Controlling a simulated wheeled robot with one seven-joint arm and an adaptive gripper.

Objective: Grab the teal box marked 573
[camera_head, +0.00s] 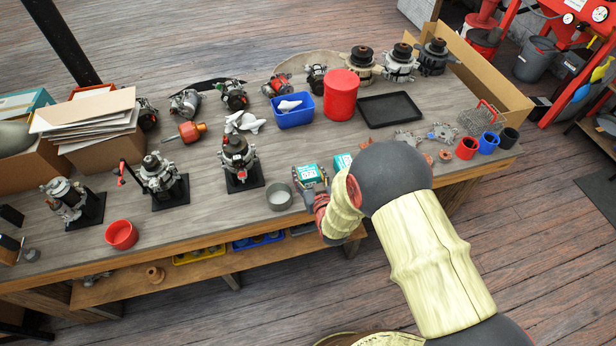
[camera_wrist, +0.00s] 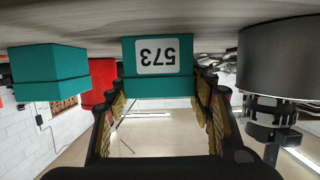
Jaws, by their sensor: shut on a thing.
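The teal box marked 573 (camera_wrist: 150,88) shows in the wrist view with its white label upside down. It sits between the two fingers of my gripper (camera_wrist: 162,92), which is shut on it. In the head view the same teal box (camera_head: 305,173) is near the front edge of the bench, with my gripper (camera_head: 312,186) around it. A second teal box (camera_wrist: 48,70) stands apart at the left in the wrist view; in the head view this other box (camera_head: 342,161) is to the right, partly hidden by my arm.
A grey round tin (camera_head: 279,196) stands left of my gripper; it also shows close by in the wrist view (camera_wrist: 280,55). Behind are a blue bin (camera_head: 294,117), a red canister (camera_head: 341,96) and a black tray (camera_head: 390,110). An alternator on a stand (camera_head: 238,160) is further left.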

